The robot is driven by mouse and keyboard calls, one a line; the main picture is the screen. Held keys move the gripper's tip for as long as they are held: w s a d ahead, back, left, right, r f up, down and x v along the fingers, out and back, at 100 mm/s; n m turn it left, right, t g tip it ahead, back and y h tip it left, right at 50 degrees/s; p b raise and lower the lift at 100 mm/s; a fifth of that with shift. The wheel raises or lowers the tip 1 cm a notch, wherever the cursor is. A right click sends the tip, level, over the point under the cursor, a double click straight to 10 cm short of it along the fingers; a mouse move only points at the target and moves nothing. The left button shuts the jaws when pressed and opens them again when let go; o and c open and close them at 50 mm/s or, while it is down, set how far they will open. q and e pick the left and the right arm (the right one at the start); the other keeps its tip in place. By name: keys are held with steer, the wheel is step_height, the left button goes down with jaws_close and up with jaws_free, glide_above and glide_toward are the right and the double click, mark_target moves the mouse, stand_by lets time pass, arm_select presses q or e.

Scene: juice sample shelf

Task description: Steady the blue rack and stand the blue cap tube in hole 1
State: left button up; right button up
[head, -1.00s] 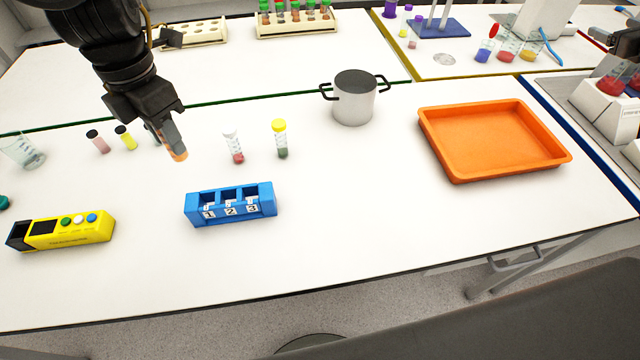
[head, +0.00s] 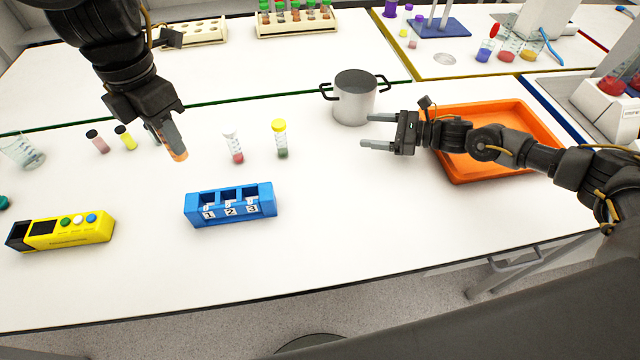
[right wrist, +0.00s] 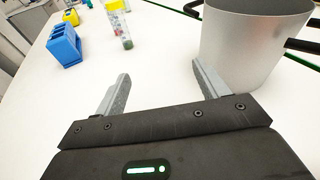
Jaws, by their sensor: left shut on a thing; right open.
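The blue rack (head: 230,206) stands on the white table with its holes marked 1, 2 and 3 on the front; all three look empty. It also shows in the right wrist view (right wrist: 66,46). My left gripper (head: 172,137) is shut on a tube with orange contents (head: 179,156), held behind and left of the rack. The gripper hides the tube's top, so its cap colour cannot be told. My right gripper (head: 366,131) is open and empty, well to the right of the rack, its fingers pointing left; they also show in its wrist view (right wrist: 160,78).
White-capped (head: 235,148) and yellow-capped (head: 281,140) tubes stand behind the rack. A metal pot (head: 353,103) stands close behind my right gripper. An orange tray (head: 452,168) lies under my right arm. A yellow box (head: 70,232) is left of the rack. Table right of the rack is clear.

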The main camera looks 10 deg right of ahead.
mark_target(265, 194)
steer(key=s+a+n+g+y, duration=0.1)
steer(key=s+a+g, duration=0.1)
steer(key=s+a, duration=0.2)
steer(key=s+a+n+g+y, duration=0.1)
steer(key=s+a+n+g, duration=0.1)
steer(key=s+a, duration=0.2)
steer(key=s+a+f+n+g+y, duration=0.1)
steer(key=s+a, duration=0.3)
steer(key=a, duration=0.4)
steer(key=shift+s+a+g+y, duration=0.35)
steer(key=shift+g+y, duration=0.15)
steer(key=shift+g, duration=0.3)
steer(key=shift+s+a+n+g, duration=0.2)
steer(key=shift+s+n+g, duration=0.1)
steer(key=a, duration=1.2)
steer(key=shift+w, duration=0.2)
steer(key=c, duration=1.2)
arm_select(q)
step_height(265, 194, down, 8)
steer(key=n, duration=0.5)
arm_select(e)
steer(key=shift+o, duration=0.2)
